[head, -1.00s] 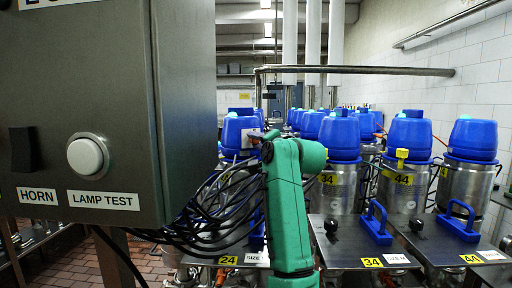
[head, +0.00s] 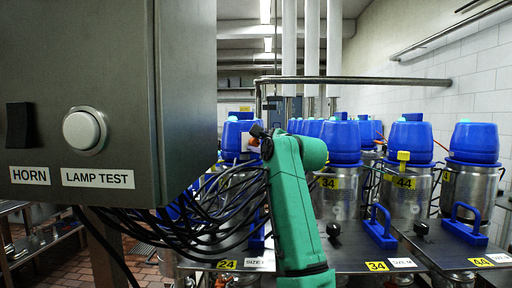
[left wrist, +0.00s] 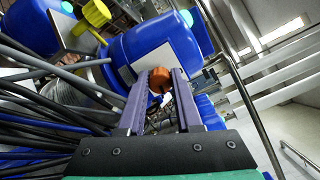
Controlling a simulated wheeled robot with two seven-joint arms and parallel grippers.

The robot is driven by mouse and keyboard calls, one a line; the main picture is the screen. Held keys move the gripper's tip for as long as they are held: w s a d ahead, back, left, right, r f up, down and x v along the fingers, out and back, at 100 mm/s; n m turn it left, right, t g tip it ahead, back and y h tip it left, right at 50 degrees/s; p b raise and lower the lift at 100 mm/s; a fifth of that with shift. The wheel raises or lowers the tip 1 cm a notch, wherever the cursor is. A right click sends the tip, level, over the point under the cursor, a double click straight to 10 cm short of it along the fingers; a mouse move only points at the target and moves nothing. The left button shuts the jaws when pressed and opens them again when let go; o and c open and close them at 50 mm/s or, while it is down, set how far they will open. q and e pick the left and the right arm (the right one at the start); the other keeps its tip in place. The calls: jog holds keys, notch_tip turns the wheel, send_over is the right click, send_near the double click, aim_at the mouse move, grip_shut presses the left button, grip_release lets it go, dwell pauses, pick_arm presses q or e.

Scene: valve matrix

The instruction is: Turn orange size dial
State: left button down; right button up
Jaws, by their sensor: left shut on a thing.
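The orange size dial (left wrist: 160,80) shows in the left wrist view between the tips of my left gripper (left wrist: 161,84). The gripper's two purple-grey fingers are shut on it. Behind it are a blue valve head (left wrist: 150,50) and a pale square plate. In the head view my left gripper (head: 259,138) is small and dark at the end of the green arm, in front of a blue-topped valve at the left of the rows. The dial is too small there to make out clearly. My right gripper is not in view.
A large grey control box (head: 110,150) with HORN and LAMP TEST labels stands close at the left. A bundle of black cables (head: 200,225) hangs beside my arm. Several blue-topped steel valves (head: 407,190) fill the right. A horizontal pipe (head: 360,80) runs behind.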

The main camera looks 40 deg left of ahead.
pick_arm(q)
jog(key=m+b, duration=0.1)
jog(key=m, duration=0.3)
jog(key=shift+f+m, duration=0.1)
jog(key=shift+m, duration=0.2)
jog(key=shift+w+m+b, duration=0.1)
jog(key=shift+m+b, duration=0.2)
jog(key=shift+m, duration=2)
jog(key=c, duration=0.6)
grip_release()
jog(key=b+v, duration=0.5)
jog(key=v, duration=0.9)
jog(key=shift+d+b, duration=0.3)
jog(key=shift+b, duration=0.05)
